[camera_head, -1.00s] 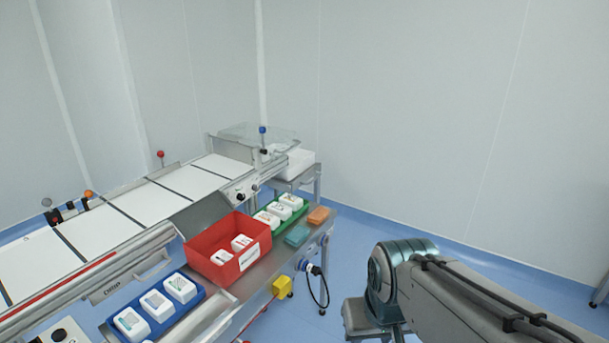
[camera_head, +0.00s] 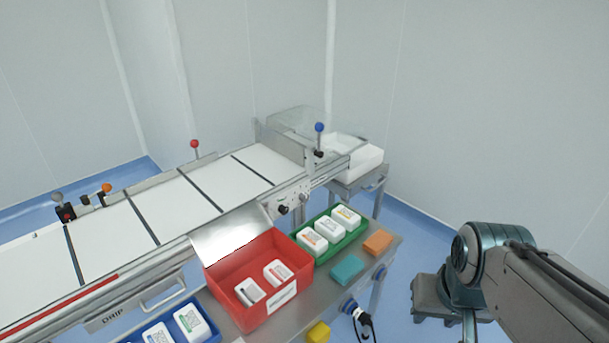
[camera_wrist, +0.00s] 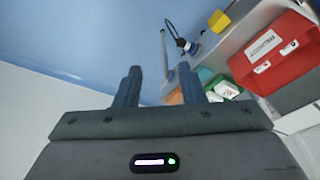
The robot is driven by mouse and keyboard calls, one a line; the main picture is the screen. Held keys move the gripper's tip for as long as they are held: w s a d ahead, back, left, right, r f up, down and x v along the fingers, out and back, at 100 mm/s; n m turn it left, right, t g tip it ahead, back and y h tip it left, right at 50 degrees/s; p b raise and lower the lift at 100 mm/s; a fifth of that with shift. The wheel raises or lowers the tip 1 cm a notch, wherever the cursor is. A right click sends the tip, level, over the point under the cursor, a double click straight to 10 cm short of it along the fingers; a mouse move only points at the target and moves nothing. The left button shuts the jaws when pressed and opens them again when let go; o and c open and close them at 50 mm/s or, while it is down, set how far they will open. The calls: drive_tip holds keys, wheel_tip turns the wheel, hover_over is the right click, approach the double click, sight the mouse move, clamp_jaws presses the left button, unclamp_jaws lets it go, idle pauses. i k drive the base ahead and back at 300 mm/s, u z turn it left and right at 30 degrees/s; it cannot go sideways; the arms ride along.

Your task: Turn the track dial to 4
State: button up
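Small black dials (camera_head: 283,209) sit on the machine's front rail (camera_head: 300,188), right of the red bin; I cannot read their markings or tell for sure which is the track dial. In the wrist view my gripper (camera_wrist: 158,80) shows two dark fingers spread apart with nothing between them. It is in the air, well clear of the machine. In the head view my arm is at the lower right, and the fingertips are not clearly seen.
A red bin (camera_head: 225,284) with white packs, a green tray (camera_head: 328,248), a blue tray (camera_head: 209,327), a teal block (camera_head: 347,269) and an orange block (camera_head: 378,242) stand on the steel shelf before the machine. Levers with red (camera_head: 195,143) and blue (camera_head: 319,127) knobs stand up.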

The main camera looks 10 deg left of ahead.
sight(303, 197)
drive_tip(key=u, duration=0.7)
drive_tip(key=i, duration=0.85)
drive_tip(key=u, duration=0.8)
